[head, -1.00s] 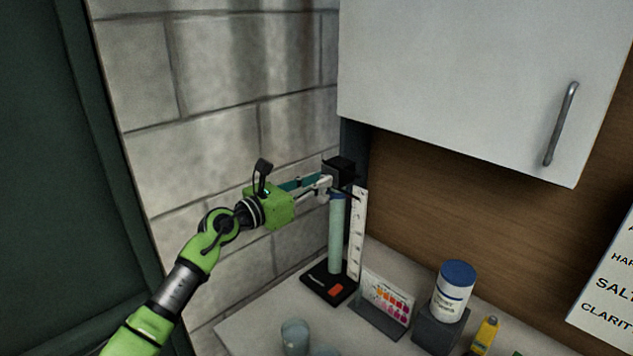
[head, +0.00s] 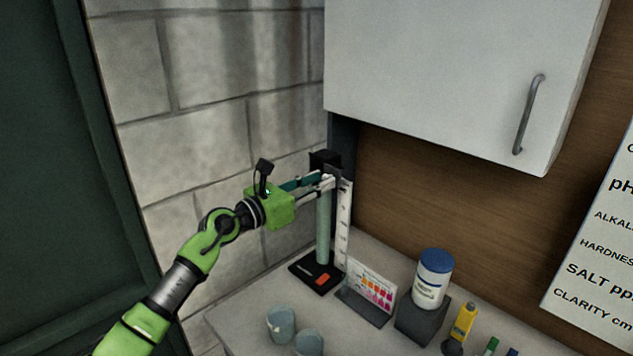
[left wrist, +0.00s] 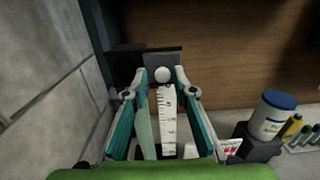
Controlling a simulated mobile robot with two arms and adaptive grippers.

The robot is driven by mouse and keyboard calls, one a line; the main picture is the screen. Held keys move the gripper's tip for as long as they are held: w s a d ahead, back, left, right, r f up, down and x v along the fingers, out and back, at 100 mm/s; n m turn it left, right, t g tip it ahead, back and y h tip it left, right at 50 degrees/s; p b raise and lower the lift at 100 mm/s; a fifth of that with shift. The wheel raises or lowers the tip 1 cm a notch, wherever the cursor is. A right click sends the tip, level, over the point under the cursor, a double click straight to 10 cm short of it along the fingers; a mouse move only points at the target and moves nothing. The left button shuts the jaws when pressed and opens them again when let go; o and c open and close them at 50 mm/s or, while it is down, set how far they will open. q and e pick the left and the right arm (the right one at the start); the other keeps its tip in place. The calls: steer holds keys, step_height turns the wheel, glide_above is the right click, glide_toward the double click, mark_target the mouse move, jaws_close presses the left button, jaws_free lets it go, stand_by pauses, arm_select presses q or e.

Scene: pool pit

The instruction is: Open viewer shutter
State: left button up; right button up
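The viewer is a tall pale green tube (head: 323,228) on a black base (head: 317,276), with a black head (head: 325,160) on top. In the left wrist view a dark plate (left wrist: 163,59) at the head carries a round white knob (left wrist: 162,74). I take this plate to be the shutter. My left gripper (head: 331,181) is at the head; in the left wrist view its fingertips (left wrist: 161,76) are spread on either side of the knob, with gaps showing. Whether they touch it is unclear. My right gripper is out of view.
A white ruler scale (head: 344,225) stands beside the tube. A white cabinet (head: 440,70) hangs above right, and a block wall (head: 210,120) is at left.

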arm_select(q)
steer(key=shift+r, duration=0.1)
steer(key=shift+s, duration=0.2)
steer(key=v, duration=1.1)
steer(key=shift+s, duration=0.35)
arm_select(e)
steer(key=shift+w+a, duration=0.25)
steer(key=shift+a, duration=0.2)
arm_select(q)
steer(key=shift+r, duration=0.15)
